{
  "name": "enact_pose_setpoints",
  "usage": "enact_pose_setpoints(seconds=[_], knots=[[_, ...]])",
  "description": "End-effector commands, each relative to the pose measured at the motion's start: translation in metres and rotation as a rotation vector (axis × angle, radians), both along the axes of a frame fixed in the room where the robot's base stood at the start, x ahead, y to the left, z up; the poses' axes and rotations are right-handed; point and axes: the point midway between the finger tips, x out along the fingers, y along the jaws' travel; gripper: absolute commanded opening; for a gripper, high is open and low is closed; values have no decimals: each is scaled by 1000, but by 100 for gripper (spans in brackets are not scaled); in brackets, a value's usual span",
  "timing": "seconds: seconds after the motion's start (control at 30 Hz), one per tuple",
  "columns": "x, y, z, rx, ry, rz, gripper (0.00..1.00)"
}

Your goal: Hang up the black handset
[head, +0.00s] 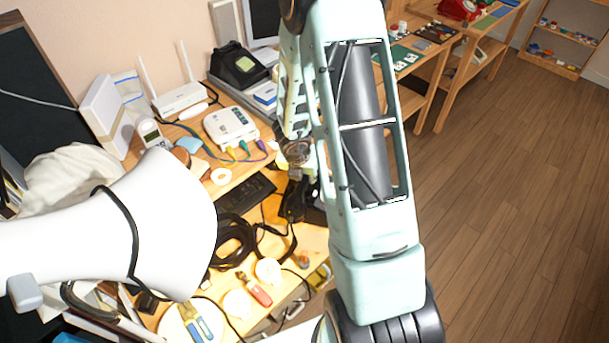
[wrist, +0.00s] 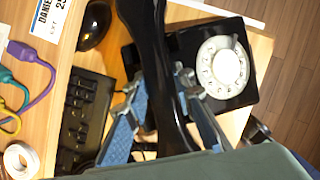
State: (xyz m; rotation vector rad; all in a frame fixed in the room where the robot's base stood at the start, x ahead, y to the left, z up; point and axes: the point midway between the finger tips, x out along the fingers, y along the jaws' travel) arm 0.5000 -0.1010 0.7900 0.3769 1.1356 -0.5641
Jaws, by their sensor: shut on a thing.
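The black handset (wrist: 157,50) runs lengthwise through the middle of the wrist view, between my gripper's (wrist: 160,86) two fingers. My gripper is shut on it. The black phone base (wrist: 240,97) with a white rotary dial (wrist: 222,66) lies to the right of the handset in the wrist view. The handset overlaps the base's left side in that view, and I cannot tell the gap between them. In the head view my gripper (head: 294,180) is over the desk near the keyboard. My arm hides most of the phone there.
A black keyboard (wrist: 85,115) lies left of the handset, with a rounded black object (wrist: 94,24) above it. Coloured cables (wrist: 38,98) and a tape roll (wrist: 19,159) are farther left. In the head view, a white router (head: 180,98) and coiled black cable (head: 234,240) crowd the desk.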

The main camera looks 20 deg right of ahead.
Motion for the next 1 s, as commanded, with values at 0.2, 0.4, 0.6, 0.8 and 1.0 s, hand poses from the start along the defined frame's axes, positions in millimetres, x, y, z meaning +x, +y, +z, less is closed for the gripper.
enact_pose_setpoints(seconds=[0.2,0.4,0.6,0.8,1.0], knots=[[0,0,1,-1,-1,0,34],[0,0,0,0,0,0,43],[0,0,1,1,1,0,43],[-4,3,12,-1,-1,0,43],[-10,8,34,1,-4,-2,43]])
